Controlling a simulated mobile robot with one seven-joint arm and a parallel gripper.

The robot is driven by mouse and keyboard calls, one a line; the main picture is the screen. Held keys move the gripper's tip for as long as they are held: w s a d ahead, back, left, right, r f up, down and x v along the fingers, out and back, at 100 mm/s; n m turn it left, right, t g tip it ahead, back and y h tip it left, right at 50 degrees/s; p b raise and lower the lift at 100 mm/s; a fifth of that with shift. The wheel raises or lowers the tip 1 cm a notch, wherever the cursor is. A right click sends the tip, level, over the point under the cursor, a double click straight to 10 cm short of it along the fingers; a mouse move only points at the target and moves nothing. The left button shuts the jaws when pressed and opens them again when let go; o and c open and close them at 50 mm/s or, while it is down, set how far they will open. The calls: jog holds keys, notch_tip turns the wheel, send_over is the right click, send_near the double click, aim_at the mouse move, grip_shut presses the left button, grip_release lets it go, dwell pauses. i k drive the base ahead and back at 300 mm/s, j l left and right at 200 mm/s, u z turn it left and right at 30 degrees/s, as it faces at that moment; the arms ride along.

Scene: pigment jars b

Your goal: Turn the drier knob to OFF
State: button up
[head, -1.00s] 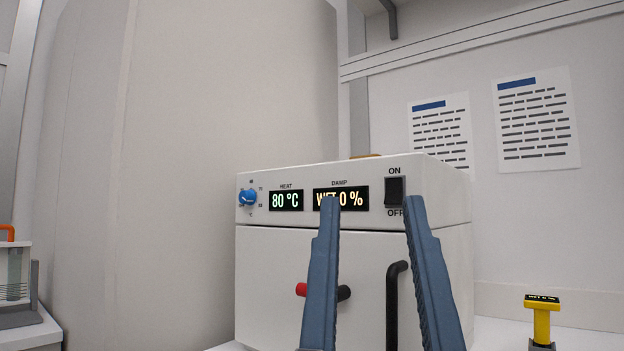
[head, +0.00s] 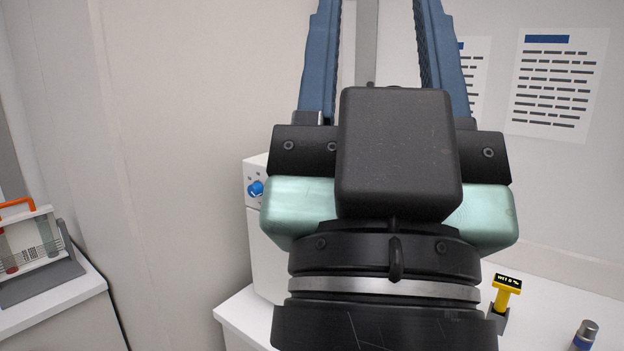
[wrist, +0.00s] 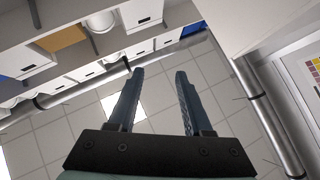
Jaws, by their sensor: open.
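The drier (head: 270,255) is a white box on the bench, mostly hidden behind my gripper and wrist in the head view. Its blue knob (head: 256,188) shows just left of my gripper; its pointer is too small to read. The displays, the ON/OFF switch and the door handle are hidden. My gripper (head: 380,8) is raised in front of the drier, pointing up, with its fingertips at or past the top edge of the view. The wrist view shows its two blue fingers (wrist: 160,74) apart with nothing between them. The drier does not show in the wrist view.
A yellow meter (head: 507,290) stands in a holder right of the drier, with a grey cylinder (head: 585,335) near the right corner. A rack with an orange handle (head: 28,245) stands on a separate left bench. The wrist view shows pipes (wrist: 270,120) and a tiled surface.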

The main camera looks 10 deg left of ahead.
aim_at(256, 189)
jog(key=i+j, duration=0.1)
jog(key=j, duration=0.4)
jog(key=i+j+z, duration=0.15)
jog(key=j, duration=0.85)
jog(key=i+j+z, duration=0.15)
jog(key=j, duration=0.35)
jog(key=i+j, duration=0.25)
jog(key=j, duration=0.15)
jog(key=i+j+z, duration=0.15)
jog(key=i+j, duration=0.1)
jog(key=j, duration=0.1)
